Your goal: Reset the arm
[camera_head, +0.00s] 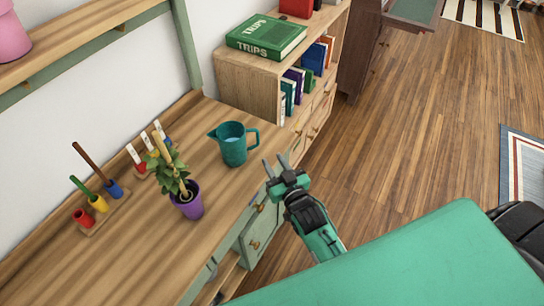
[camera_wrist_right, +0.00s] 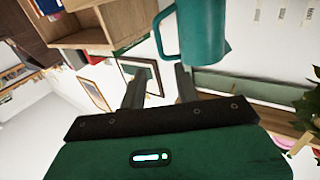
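My right gripper (camera_head: 277,166) is at the front edge of the wooden desk, just right of a teal jug (camera_head: 232,143). Its two fingers are apart and nothing is between them. The right wrist view shows the same open fingers (camera_wrist_right: 160,88), with the jug (camera_wrist_right: 203,30) upside down in the picture beyond them. The jug stands upright on the desk with its handle towards the gripper. I cannot tell whether a finger touches it. My left gripper is not in view.
A plant in a purple pot (camera_head: 187,201) and a wooden rack with coloured cups (camera_head: 98,203) stand on the desk (camera_head: 130,262). A bookcase (camera_head: 250,85) with a green book (camera_head: 266,35) stands behind.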

